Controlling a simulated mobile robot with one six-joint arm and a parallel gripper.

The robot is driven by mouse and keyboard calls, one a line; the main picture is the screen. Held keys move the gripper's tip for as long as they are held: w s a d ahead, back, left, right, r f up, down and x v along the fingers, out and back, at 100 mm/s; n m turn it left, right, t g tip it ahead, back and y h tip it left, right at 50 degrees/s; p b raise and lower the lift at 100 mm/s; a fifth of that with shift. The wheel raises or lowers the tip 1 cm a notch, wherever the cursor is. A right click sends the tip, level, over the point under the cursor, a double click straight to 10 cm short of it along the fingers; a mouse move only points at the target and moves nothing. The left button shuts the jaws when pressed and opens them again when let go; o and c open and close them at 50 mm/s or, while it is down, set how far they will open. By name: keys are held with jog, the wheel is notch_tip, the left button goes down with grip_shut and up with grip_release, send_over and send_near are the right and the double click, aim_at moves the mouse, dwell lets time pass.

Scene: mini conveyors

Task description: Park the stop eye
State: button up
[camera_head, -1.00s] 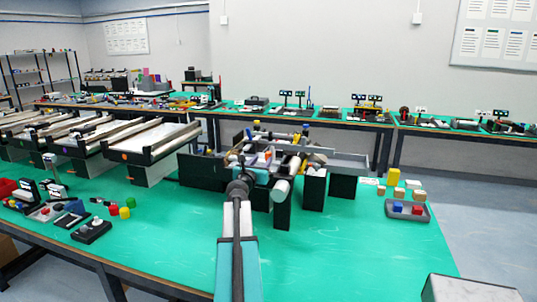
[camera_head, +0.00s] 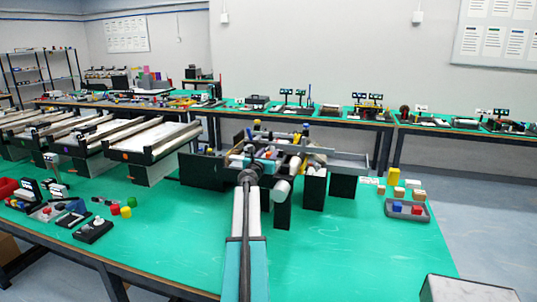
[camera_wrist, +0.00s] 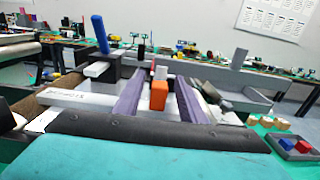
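A small orange block with a pale grey top (camera_wrist: 158,94) stands on the conveyor unit in the wrist view. It may be the stop eye, but I cannot confirm this. My gripper (camera_wrist: 159,78) shows there as two long purple-grey fingers, spread apart, one on each side of the orange block. A visible gap separates the block from each finger. In the head view my gripper (camera_head: 266,158) reaches over the mini conveyor (camera_head: 204,171) in the middle of the green bench. There, my arm and the conveyor parts hide the fingertips and the orange block.
A blue upright post (camera_wrist: 101,34) stands left of my fingers, and a grey upright block (camera_wrist: 238,59) stands to the right. A grey tray (camera_head: 408,213) with red and blue cubes sits at right. Several belt conveyors (camera_head: 152,142) stand at left.

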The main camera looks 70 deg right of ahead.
jog(key=shift+d, duration=0.4)
grip_shut()
jog(key=shift+w+a, duration=0.1)
